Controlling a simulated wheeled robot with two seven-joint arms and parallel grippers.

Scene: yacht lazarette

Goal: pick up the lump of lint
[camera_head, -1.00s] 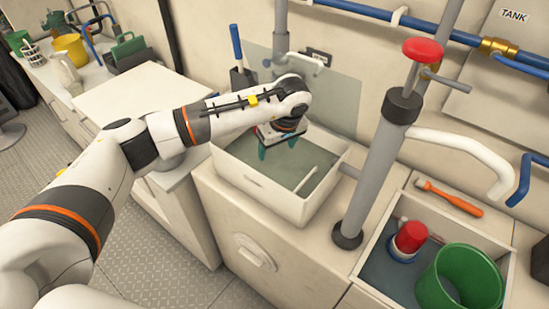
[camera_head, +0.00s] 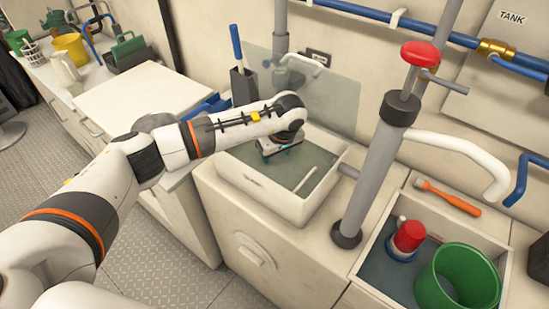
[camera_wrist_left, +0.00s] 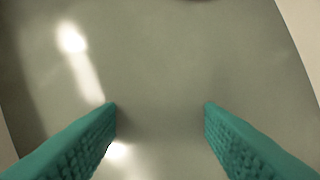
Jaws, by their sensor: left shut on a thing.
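My left gripper (camera_head: 277,151) reaches down into a white sink basin (camera_head: 262,194) with a grey bottom. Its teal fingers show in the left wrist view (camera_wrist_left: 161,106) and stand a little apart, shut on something. I take that to be the lump of lint, but I cannot make out the lump in either view; it is hidden or blends with the grey. My right gripper is not in view.
A thick grey pump column (camera_head: 373,165) with a red knob stands just right of the basin. Farther right, a recess holds a green bucket (camera_head: 450,282) and a red-topped object (camera_head: 408,237). A blue-handled tool (camera_head: 237,48) stands behind the arm.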

